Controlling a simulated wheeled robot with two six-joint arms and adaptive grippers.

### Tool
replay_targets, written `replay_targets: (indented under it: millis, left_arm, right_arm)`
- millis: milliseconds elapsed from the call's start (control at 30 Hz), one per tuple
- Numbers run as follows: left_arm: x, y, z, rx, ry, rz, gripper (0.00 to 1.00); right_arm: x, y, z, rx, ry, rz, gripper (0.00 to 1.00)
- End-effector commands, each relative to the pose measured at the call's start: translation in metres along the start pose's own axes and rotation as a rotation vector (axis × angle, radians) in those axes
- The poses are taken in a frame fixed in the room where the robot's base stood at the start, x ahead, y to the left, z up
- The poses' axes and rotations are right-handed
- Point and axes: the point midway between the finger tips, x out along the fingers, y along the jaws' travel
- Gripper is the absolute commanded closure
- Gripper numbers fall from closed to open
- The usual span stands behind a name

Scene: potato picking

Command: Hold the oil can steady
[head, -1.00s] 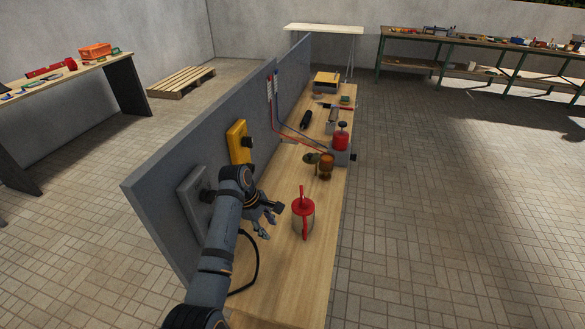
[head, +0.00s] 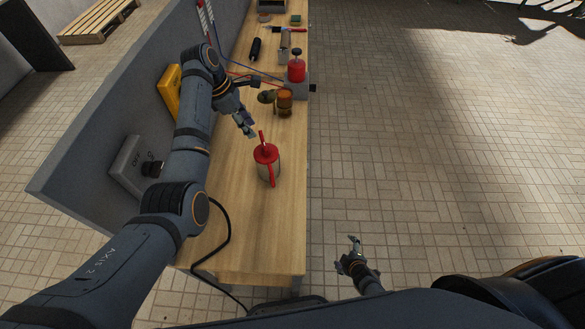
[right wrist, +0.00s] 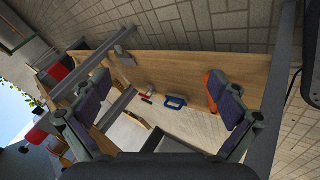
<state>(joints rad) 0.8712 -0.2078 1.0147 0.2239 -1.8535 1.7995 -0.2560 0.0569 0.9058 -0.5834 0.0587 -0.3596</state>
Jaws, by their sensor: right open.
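The oil can (head: 267,166), pale-bodied with a red lid, red spout and red handle, stands upright on the wooden bench (head: 240,235) in the head view. My left gripper (head: 246,126) is just behind and left of the can's top, apparently not touching it. Its fingers are small and partly overlap, so I cannot tell whether they are open. My right gripper (head: 352,247) is off the bench's right side, over the floor. In the right wrist view its two fingers (right wrist: 165,112) are wide apart with nothing between them.
A brown cup-like item (head: 285,103) and a red-topped item on a grey block (head: 296,70) stand farther back. A grey panel (head: 110,130) with a switch box (head: 132,168) and a yellow box (head: 170,92) borders the left. A black cable (head: 226,225) lies near the front.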

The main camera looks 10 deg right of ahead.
Motion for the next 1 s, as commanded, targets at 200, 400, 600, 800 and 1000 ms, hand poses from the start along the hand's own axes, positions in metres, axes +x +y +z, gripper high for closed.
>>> replay_targets:
  millis: [200, 400, 600, 800, 1000]
  left_arm:
    - [0.0, 0.0, 0.0, 0.0, 0.0, 0.0, 0.62]
    - [0.0, 0.0, 0.0, 0.001, 0.0, 0.0, 0.62]
    - [0.0, 0.0, 0.0, 0.001, 0.0, 0.001, 0.62]
    - [0.0, 0.0, 0.0, 0.001, 0.0, 0.001, 0.62]
    - [0.0, 0.0, 0.0, 0.001, 0.0, 0.001, 0.62]
  right_arm:
    - [-0.005, 0.094, -0.125, -0.636, 0.274, 0.256, 0.0]
    - [-0.048, 0.156, -0.242, -1.384, 0.44, 0.575, 0.0]
    - [-0.089, 0.183, -0.308, -2.098, 0.444, 0.827, 0.0]
    - [-0.103, 0.192, -0.322, -2.421, 0.4, 0.899, 0.0]
    - [-0.102, 0.192, -0.324, -2.456, 0.394, 0.904, 0.0]
